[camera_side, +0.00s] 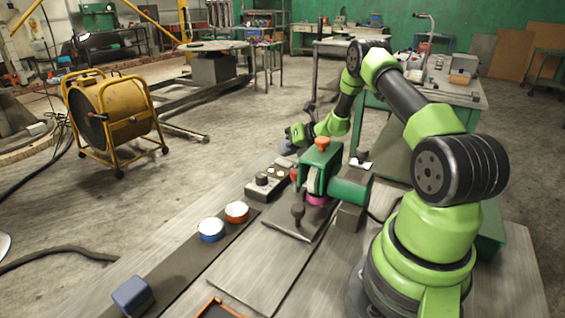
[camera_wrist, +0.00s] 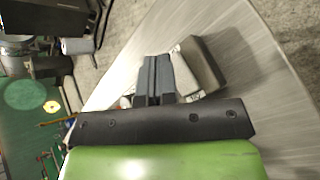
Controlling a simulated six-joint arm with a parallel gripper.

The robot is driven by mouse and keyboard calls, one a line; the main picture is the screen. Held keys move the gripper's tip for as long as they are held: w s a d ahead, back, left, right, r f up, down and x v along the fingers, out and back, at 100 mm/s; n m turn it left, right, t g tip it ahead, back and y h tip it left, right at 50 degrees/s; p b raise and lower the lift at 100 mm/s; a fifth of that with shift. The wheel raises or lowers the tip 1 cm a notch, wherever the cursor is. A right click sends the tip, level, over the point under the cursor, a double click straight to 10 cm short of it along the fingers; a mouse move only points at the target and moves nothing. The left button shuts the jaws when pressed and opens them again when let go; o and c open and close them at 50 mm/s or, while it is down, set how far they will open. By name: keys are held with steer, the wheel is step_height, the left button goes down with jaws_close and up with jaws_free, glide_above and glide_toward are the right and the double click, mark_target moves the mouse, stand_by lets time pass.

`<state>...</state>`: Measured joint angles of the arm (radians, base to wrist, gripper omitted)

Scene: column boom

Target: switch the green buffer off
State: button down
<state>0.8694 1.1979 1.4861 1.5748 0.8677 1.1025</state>
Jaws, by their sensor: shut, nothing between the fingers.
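The green buffer (camera_side: 316,168) stands on the bench in the side view, with an orange knob on top, a green motor (camera_side: 350,188) at its right and a pink wheel (camera_side: 318,198) underneath. A grey control box (camera_side: 266,186) with a black knob and small buttons sits just left of it. My gripper (camera_side: 287,148) is behind the buffer and control box, partly hidden, apart from both as far as I can tell. In the wrist view my gripper's fingers (camera_wrist: 154,75) are together and empty. A grey box (camera_wrist: 199,66) lies close to their right; I cannot tell which side of it shows.
A black-knobbed lever (camera_side: 298,212) stands in front of the buffer. A red disc (camera_side: 237,212), a blue disc (camera_side: 211,229) and a blue block (camera_side: 132,297) lie along a dark strip at left. The bench's near middle is mostly clear. A yellow drum fan (camera_side: 112,112) stands on the floor.

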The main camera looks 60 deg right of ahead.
mark_target(288, 162)
steer(key=shift+f, duration=0.65)
stand_by(0.7)
steer(key=shift+s+r, duration=0.1)
steer(key=shift+r, duration=0.45)
steer(key=shift+s+r, duration=0.15)
steer(key=shift+r, duration=1.1)
steer(key=shift+s+r, duration=0.15)
steer(key=shift+r, duration=1.1)
